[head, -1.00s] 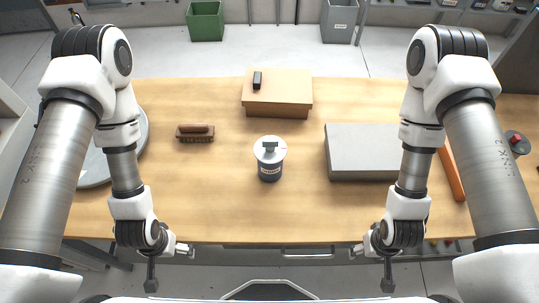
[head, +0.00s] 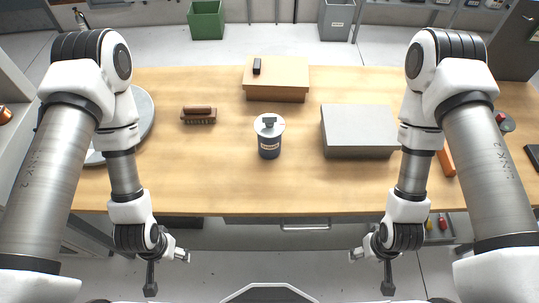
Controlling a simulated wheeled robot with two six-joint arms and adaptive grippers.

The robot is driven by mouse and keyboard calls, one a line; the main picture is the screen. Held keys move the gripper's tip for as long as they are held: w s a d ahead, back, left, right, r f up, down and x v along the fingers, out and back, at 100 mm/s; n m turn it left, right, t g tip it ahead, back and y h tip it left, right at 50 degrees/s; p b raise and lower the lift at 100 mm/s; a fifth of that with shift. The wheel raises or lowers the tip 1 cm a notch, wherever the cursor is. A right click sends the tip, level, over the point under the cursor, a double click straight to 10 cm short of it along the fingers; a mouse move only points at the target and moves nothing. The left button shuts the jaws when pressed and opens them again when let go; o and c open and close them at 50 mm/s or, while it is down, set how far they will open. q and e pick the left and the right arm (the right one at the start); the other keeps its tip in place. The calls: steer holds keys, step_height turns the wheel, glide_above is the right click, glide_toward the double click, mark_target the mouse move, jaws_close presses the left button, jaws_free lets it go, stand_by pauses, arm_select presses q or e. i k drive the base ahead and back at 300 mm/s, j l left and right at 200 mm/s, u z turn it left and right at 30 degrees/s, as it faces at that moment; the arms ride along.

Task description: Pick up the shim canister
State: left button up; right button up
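The shim canister (head: 269,143) looks like the dark blue-grey cylinder with a white lid, a dark knob on top and a small label on its front. It stands upright near the middle of the wooden table (head: 230,185). My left gripper (head: 184,256) is in front of the table's near edge, left of the canister and well apart from it. My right gripper (head: 354,256) is likewise in front of the edge, to the right. Both are small in view, and neither touches anything. Whether their fingers are open is too small to tell.
A round grey plate (head: 143,122) is partly behind my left arm. Table around the canister is clear.

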mark_target(268, 140)
steer(key=k+l+z, duration=0.15)
steer(key=l, duration=0.25)
steer(key=k+l+z, duration=0.15)
steer(key=l, duration=0.25)
steer(key=l+z, duration=0.15)
steer(key=l, duration=0.3)
